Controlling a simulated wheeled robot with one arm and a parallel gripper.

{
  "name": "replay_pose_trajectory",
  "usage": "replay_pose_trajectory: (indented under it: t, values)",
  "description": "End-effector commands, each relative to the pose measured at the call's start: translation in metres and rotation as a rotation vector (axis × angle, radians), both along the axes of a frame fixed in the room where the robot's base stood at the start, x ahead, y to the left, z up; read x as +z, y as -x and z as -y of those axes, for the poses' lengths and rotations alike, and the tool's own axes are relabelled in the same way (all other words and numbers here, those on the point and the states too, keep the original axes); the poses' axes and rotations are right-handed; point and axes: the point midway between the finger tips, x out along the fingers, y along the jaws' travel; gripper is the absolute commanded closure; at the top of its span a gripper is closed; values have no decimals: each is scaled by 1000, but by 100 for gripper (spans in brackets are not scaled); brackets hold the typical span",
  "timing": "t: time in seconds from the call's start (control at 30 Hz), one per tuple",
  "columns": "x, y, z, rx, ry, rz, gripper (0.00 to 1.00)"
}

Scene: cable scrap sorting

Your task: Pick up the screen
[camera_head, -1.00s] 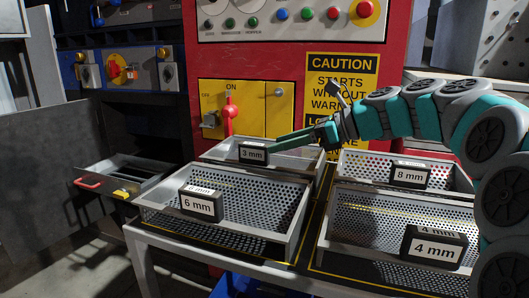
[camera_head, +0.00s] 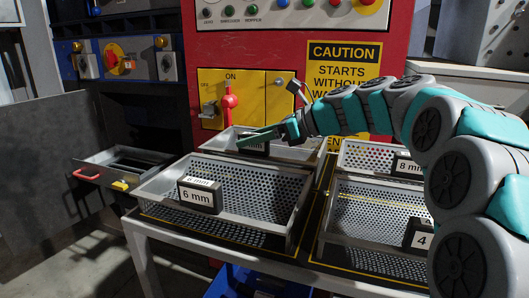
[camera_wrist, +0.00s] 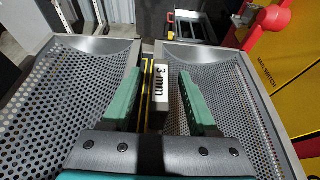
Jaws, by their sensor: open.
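The 3 mm screen is a perforated metal tray (camera_head: 228,138) in the back left of the rack; its far part shows in the wrist view (camera_wrist: 222,85) on the right. Its dark block with a white "3 mm" label (camera_wrist: 160,88) stands between my fingers in the wrist view. My gripper (camera_head: 250,139) is open, its green fingers (camera_wrist: 159,78) on either side of the block, with gaps visible. In the head view my fingers partly hide the block. The 6 mm screen (camera_head: 148,190) lies in front, the 8 mm screen (camera_head: 352,150) and 4 mm screen (camera_head: 345,187) to the right.
A yellow panel with a red switch handle (camera_head: 229,102) stands behind the 3 mm screen, beside a caution sign (camera_head: 343,65). An open drawer with a red handle (camera_head: 86,174) is at left. A blue bin (camera_head: 240,283) is below the rack.

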Motion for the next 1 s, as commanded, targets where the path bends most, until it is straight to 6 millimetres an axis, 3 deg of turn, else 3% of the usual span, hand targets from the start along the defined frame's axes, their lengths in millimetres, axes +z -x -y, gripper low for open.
replay_pose_trajectory:
  t: [0.07,0.6,1.0]
  values:
    - [0,0,0,-1,0,0,40]
    - [1,0,1,-1,0,2,100]
    - [1,0,1,-1,0,2,100]
